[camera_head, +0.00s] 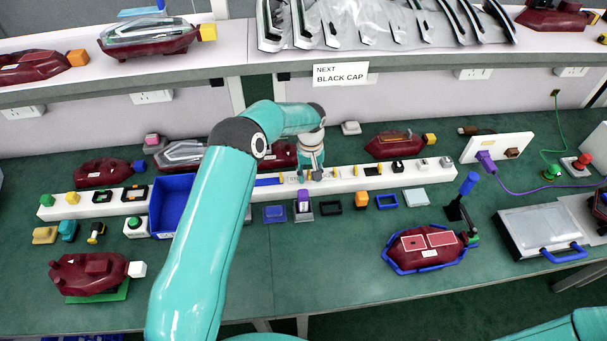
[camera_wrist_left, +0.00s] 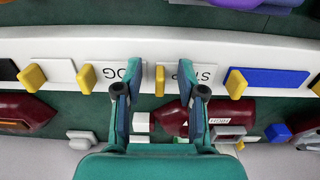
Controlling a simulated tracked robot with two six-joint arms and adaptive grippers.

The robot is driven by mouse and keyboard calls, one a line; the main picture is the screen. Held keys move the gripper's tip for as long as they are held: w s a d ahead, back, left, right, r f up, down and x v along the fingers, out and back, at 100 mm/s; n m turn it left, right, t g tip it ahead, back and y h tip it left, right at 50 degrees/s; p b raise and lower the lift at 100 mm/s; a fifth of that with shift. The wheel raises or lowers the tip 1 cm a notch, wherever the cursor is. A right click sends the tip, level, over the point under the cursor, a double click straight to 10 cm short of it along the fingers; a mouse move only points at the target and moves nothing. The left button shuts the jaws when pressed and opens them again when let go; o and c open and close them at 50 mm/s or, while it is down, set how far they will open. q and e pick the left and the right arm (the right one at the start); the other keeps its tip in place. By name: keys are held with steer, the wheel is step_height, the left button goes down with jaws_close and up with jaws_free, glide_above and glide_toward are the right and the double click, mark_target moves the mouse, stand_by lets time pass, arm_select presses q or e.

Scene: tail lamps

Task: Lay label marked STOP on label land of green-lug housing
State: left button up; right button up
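The green-lug housing (camera_head: 405,262) is maroon and sits in a blue frame at the right of the bench. Two red panels outlined in white (camera_head: 412,243) lie on its top, and its green lug (camera_head: 473,239) is at the right end. White labels with upside-down lettering and yellow tabs lie along the rail. One beside the right finger shows letters like "ST" (camera_wrist_left: 207,72); the finger hides part of it. Another (camera_wrist_left: 103,72) is beside the left finger.
The white rail (camera_head: 437,173) crosses the bench, with a blue bin (camera_head: 172,195) in front. A blue-handled tool (camera_head: 467,184) stands beside the green-lug housing. A white-lug housing (camera_head: 88,272) is at front left. The front middle of the bench is clear.

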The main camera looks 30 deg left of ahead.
arm_select(q)
steer(key=shift+c, duration=0.3)
jaws_close()
steer(key=shift+r+b, duration=0.45)
steer(key=shift+r, duration=0.4)
step_height(320, 180, up, 5)
steer(key=b, duration=0.2)
steer(key=s+d+b, duration=0.5)
steer(key=s+d, duration=0.5)
steer(key=s, duration=0.4)
steer(key=shift+s+d, duration=0.2)
steer(key=shift+d, duration=0.2)
